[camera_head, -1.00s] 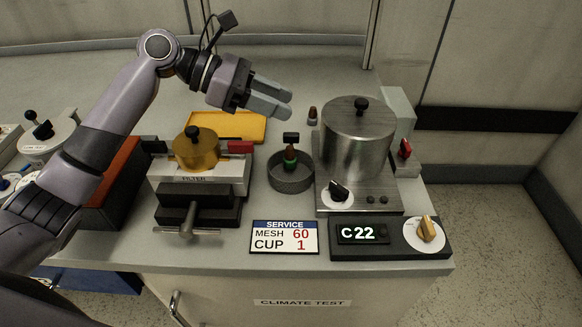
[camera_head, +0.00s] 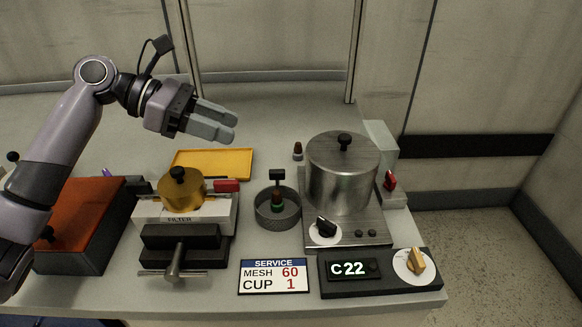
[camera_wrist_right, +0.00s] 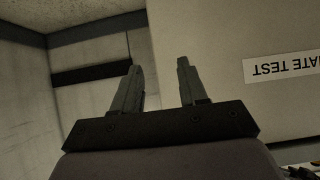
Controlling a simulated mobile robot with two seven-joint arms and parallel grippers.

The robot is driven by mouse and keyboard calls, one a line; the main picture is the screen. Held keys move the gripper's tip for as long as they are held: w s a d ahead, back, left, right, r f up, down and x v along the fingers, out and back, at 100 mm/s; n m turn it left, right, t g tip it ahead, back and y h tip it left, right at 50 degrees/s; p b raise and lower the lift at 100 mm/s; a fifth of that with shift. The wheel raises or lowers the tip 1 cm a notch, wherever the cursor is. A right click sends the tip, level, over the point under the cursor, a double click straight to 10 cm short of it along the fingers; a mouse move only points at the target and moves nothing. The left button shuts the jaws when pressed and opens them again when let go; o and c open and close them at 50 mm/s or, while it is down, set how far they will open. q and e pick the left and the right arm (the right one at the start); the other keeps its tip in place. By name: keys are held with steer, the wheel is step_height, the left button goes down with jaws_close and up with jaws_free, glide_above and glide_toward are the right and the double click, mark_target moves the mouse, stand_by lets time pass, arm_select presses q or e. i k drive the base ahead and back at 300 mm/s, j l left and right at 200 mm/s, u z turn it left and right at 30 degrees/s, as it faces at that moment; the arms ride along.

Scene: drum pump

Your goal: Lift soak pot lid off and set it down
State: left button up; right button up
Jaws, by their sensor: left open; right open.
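The soak pot (camera_head: 342,188) is a brushed metal cylinder on a metal base at the right of the bench.
A brass-lidded filter (camera_head: 181,188) in a clamp stands left of a round grey dish (camera_head: 277,210). A yellow tray (camera_head: 213,162) lies behind them. A service sign (camera_head: 274,276) and a C22 display box (camera_head: 350,269) line the front edge. Bench behind the tray is clear.

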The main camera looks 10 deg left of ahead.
mark_target(337, 159)
steer(key=k, duration=1)
